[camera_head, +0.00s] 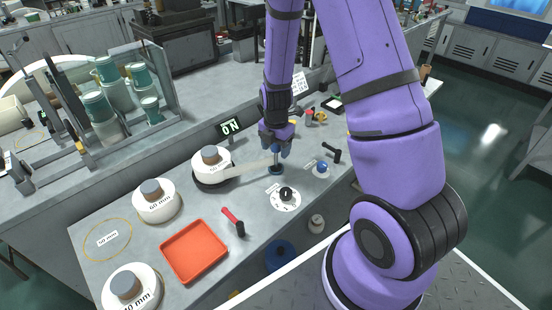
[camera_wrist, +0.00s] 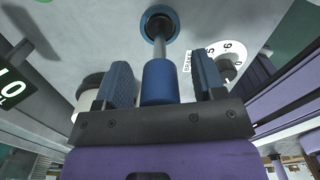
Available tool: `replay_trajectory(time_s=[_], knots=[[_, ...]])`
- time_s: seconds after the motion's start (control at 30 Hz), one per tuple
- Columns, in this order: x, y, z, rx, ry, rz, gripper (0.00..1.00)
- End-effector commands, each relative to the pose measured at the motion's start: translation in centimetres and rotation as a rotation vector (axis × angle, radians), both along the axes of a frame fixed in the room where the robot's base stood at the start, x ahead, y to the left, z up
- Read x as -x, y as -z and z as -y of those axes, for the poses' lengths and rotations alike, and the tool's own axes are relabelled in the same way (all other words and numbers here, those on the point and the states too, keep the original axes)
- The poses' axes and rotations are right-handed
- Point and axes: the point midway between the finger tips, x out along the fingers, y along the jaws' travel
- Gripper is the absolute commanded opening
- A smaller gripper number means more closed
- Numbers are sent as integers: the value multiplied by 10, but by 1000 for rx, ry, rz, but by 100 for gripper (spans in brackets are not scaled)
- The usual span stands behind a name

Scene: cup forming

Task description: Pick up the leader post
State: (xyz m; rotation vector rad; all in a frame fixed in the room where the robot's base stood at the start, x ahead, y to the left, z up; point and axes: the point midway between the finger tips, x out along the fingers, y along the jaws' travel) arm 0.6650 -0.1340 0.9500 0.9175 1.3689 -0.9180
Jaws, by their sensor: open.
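The leader post is a thin grey rod with a blue grip (camera_wrist: 158,82) on top and a round dark blue base (camera_head: 276,170) on the bench. It stands upright. My gripper (camera_head: 276,146) is over the post and pointing down. In the wrist view my gripper (camera_wrist: 163,78) is open, with one blue-padded finger on each side of the blue grip. A gap shows between the grip and each finger. In the head view the fingers partly hide the top of the post.
A pale strip (camera_head: 245,167) runs from a white roll (camera_head: 211,157) toward the post. A dial (camera_head: 286,196) and a blue-knobbed control (camera_head: 321,169) sit close by. A black-handled tool (camera_head: 331,151), an orange tray (camera_head: 194,250), a red-handled tool (camera_head: 232,217) and another white roll (camera_head: 155,203) share the bench.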

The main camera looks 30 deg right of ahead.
Motion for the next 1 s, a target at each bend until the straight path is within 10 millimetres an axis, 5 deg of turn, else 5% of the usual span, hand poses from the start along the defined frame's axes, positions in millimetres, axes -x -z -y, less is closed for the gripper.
replay_trajectory(time_s=[0.17,0.43,0.77,1.0], knots=[[0,0,0,0,0,0,63],[0,0,0,0,0,0,1],[-2,-3,-1,0,0,2,0],[-9,-24,-12,-1,-1,4,0]])
